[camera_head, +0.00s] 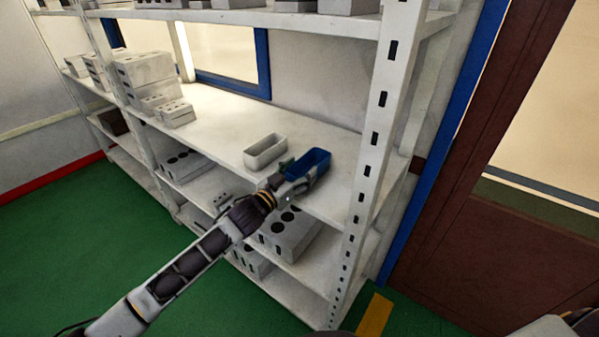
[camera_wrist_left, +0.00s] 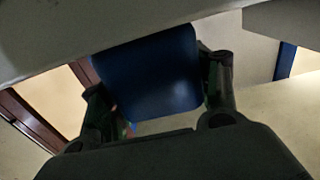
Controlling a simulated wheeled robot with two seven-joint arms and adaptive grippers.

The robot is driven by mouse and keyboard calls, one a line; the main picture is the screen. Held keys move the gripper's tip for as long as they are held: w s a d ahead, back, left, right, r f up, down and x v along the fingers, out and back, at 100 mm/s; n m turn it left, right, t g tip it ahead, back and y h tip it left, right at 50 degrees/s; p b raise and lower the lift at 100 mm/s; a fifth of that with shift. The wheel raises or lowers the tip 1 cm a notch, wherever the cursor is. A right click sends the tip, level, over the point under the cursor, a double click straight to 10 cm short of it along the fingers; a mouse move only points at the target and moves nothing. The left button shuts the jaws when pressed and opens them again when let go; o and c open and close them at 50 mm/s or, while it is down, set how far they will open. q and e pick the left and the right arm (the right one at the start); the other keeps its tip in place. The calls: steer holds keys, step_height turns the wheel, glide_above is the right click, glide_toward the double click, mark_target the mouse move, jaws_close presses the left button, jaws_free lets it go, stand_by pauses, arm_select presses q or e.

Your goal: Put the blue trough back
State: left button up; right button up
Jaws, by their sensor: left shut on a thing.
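The blue trough (camera_head: 309,162) is a small open box at the shelf rack's middle board, near its right end. My left gripper (camera_head: 292,174) is shut on the blue trough from the front. In the left wrist view the blue trough (camera_wrist_left: 160,75) fills the space between the two fingers of my left gripper (camera_wrist_left: 160,95). I cannot tell whether the trough touches the board or is held just above it. My right gripper is not in view; only a bit of my arm shows at the lower right.
A white trough (camera_head: 265,151) stands on the shelf board (camera_head: 225,115) just left of the blue one. The rack's upright post (camera_head: 378,130) is close on the right. Grey blocks with holes (camera_head: 292,231) lie on the board below. White boxes (camera_head: 145,75) are stacked further left.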

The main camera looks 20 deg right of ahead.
arm_select(q)
steer(key=shift+f, duration=0.1)
steer(key=o, duration=1.1)
steer(key=shift+c, duration=0.2)
steer(key=v, duration=1.2)
steer(key=shift+b, duration=0.45)
